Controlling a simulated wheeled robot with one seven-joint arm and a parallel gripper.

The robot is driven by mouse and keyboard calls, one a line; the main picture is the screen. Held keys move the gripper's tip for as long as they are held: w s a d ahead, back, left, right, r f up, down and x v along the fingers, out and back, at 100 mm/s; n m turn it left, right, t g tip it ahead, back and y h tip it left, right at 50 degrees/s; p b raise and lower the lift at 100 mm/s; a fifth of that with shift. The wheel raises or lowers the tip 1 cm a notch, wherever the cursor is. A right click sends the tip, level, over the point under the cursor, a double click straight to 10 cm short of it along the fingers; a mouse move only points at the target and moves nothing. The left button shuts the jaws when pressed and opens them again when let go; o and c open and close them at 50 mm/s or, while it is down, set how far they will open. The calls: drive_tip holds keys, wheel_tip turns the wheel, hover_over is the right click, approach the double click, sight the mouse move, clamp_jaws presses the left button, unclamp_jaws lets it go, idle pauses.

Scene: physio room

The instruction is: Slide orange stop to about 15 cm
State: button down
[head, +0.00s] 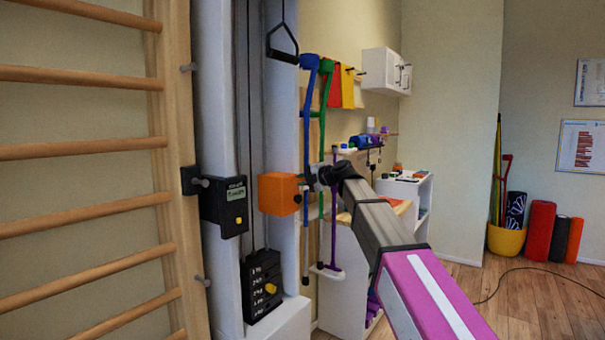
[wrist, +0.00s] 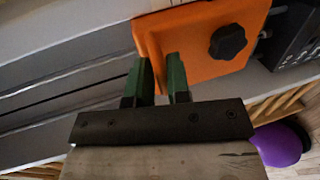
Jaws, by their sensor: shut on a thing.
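The orange stop (head: 277,194) is a block on the white upright of the pulley column, beside the dark cables, in the head view. In the wrist view the orange stop (wrist: 195,40) fills the top centre and carries a black knob (wrist: 228,42). My gripper (head: 312,180) reaches it from the right. In the wrist view my gripper (wrist: 160,62) has its two green fingers against the stop, a small gap apart, shut on part of it. The exact part held is hidden, and I cannot read any scale.
A black box with a small display (head: 228,204) sits left of the stop. A black weight stack (head: 263,285) stands below. Wooden wall bars (head: 90,147) are at left. Blue and green bands (head: 323,90) hang behind. A purple ball (wrist: 280,145) shows in the wrist view.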

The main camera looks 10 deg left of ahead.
drive_tip(key=shift+f, duration=0.75)
drive_tip(key=c, duration=1.2)
unclamp_jaws()
drive_tip(key=shift+r, duration=0.1)
drive_tip(key=shift+d, duration=0.1)
drive_tip(key=v, duration=1)
drive_tip(key=shift+s+d, duration=0.25)
drive_tip(key=shift+d, duration=0.05)
